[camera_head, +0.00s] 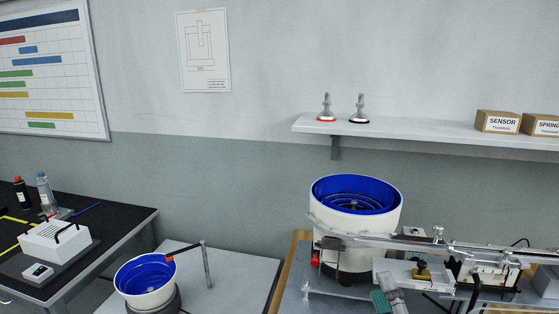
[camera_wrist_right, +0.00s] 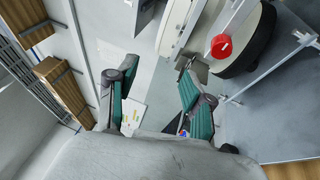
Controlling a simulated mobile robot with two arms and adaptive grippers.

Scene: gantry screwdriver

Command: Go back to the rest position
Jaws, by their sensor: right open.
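My right gripper (camera_head: 386,298) shows at the bottom edge of the head view, in front of the large white bowl feeder with blue inside (camera_head: 354,192). Only its teal-padded fingers and a grey part show there. In the right wrist view, my right gripper (camera_wrist_right: 158,103) has its two teal fingers spread apart with nothing between them. My left gripper is not in the head view.
A metal rail (camera_head: 400,240) runs right from the large feeder. A smaller blue bowl feeder (camera_head: 146,279) stands on a grey table. A black table (camera_head: 120,222) is at left. A wall shelf (camera_head: 420,128) holds boxes. A red knob (camera_wrist_right: 221,46) shows in the wrist view.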

